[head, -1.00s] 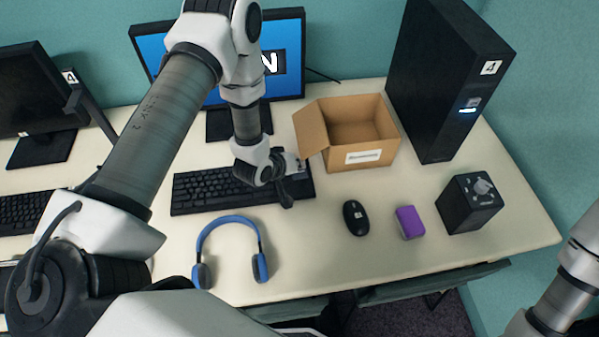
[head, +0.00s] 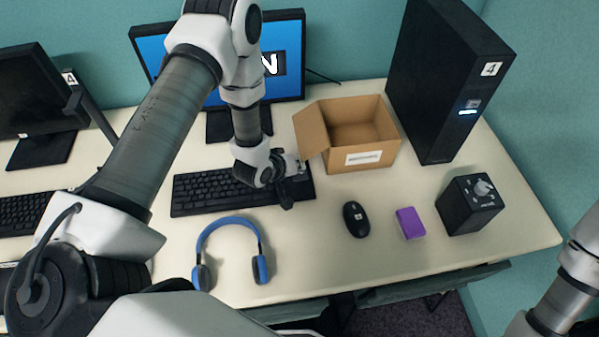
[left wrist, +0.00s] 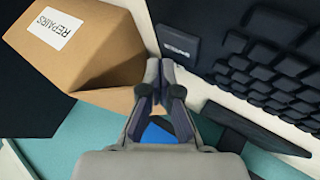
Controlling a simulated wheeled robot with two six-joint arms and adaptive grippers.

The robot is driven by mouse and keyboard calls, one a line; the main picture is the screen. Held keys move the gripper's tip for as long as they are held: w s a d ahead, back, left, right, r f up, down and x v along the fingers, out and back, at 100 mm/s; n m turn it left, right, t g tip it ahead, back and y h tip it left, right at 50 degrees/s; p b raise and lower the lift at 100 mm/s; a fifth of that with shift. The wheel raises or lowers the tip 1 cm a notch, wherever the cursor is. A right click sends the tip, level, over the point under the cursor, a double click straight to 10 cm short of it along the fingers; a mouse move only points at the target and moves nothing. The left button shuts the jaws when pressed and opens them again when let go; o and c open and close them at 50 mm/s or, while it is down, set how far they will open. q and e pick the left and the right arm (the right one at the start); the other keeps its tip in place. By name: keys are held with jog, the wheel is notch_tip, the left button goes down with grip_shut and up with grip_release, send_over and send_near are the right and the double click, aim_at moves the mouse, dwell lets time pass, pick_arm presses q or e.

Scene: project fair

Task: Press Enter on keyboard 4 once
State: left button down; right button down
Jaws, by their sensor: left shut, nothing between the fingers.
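A black keyboard (head: 210,189) lies on the desk in front of a blue-screened monitor, with its right part partly covered by my left arm. My left gripper (head: 287,202) is over the right part of the keyboard in the head view, with its fingers shut and empty. In the left wrist view the shut fingertips (left wrist: 158,80) show beside the keyboard's keys (left wrist: 265,75), close to its edge. I cannot tell whether they touch a key. The Enter key cannot be made out. A label reading 4 is on the black computer tower (head: 440,90). My right gripper is not in view.
An open cardboard box (head: 365,150), labelled REPAIRS in the wrist view, stands right beside the keyboard. Blue headphones (head: 230,222), a mouse (head: 356,219), a purple block (head: 410,223) and a black knobbed box (head: 470,204) are on the desk. The monitor (head: 285,60) stands behind.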

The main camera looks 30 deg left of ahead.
pick_arm(q)
jog(key=shift+f+b, duration=0.4)
jog(key=shift+f+b, duration=0.3)
jog(key=shift+f, duration=0.1)
dwell(0.5)
jog(key=shift+r+p, duration=0.6)
jog(key=shift+r, duration=0.25)
jog(key=shift+r, duration=0.1)
notch_tip(320, 180, up, 5)
jog(key=p, duration=0.3)
jog(key=shift+p, duration=0.35)
